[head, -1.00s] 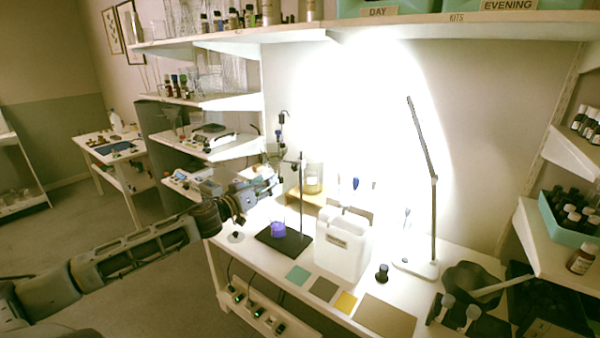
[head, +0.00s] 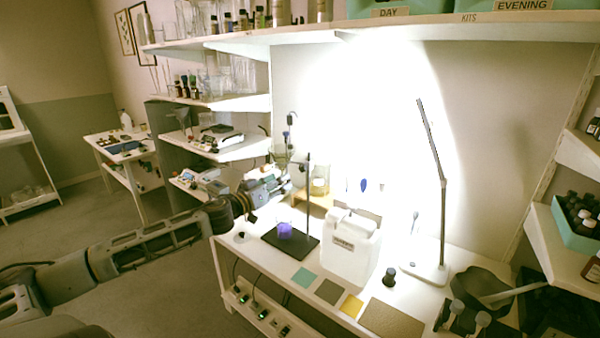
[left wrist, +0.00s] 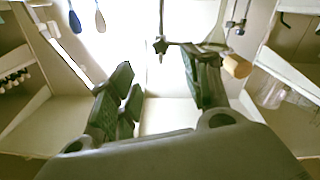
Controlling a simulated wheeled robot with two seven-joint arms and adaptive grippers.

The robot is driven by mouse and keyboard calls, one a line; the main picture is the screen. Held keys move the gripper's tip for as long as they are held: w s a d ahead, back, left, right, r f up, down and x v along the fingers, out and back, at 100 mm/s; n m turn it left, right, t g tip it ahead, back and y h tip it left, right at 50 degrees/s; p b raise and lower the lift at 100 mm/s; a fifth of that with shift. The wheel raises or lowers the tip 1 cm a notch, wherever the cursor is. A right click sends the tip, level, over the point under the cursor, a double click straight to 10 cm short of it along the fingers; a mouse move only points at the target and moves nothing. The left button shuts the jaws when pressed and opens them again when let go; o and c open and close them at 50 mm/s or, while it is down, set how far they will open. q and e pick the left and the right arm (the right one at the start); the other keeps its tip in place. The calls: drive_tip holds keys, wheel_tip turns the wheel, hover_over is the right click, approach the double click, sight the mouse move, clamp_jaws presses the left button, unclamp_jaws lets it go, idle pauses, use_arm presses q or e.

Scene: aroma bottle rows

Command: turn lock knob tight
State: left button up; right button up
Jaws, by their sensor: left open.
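A retort stand has a dark base plate (head: 290,242) and a thin upright rod (head: 308,190) on the white bench. In the left wrist view, a small dark star-shaped knob (left wrist: 160,46) sits by the rod, on a dark bar that runs right. My left gripper (head: 286,182) is left of the rod in the head view. In the left wrist view it is open (left wrist: 158,78); the knob lies beyond the gap between its fingers, apparently untouched. The right finger overlaps the bar in this picture. My right gripper is not in view.
A beaker with purple contents (head: 285,230) stands on the base plate. A white box (head: 350,250) is right of the stand, with a lamp (head: 441,220) further right. A tan cylinder (left wrist: 237,66) shows beside the right finger. Shelves rise behind the arm.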

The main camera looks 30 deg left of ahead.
use_arm(q)
drive_tip(key=w+b, duration=0.1)
drive_tip(key=w, duration=0.2)
drive_tip(key=shift+w+d, duration=0.15)
drive_tip(key=shift+w, duration=0.1)
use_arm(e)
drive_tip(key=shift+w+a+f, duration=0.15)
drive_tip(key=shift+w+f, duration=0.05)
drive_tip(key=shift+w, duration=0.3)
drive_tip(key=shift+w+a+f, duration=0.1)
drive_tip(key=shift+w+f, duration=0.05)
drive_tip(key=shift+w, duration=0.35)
use_arm(q)
drive_tip(key=shift+w, duration=0.2)
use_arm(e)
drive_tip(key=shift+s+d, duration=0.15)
use_arm(q)
drive_tip(key=shift+w, duration=0.5)
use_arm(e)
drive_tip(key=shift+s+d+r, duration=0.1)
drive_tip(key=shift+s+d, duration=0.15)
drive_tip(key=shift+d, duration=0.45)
use_arm(q)
drive_tip(key=shift+w, duration=0.1)
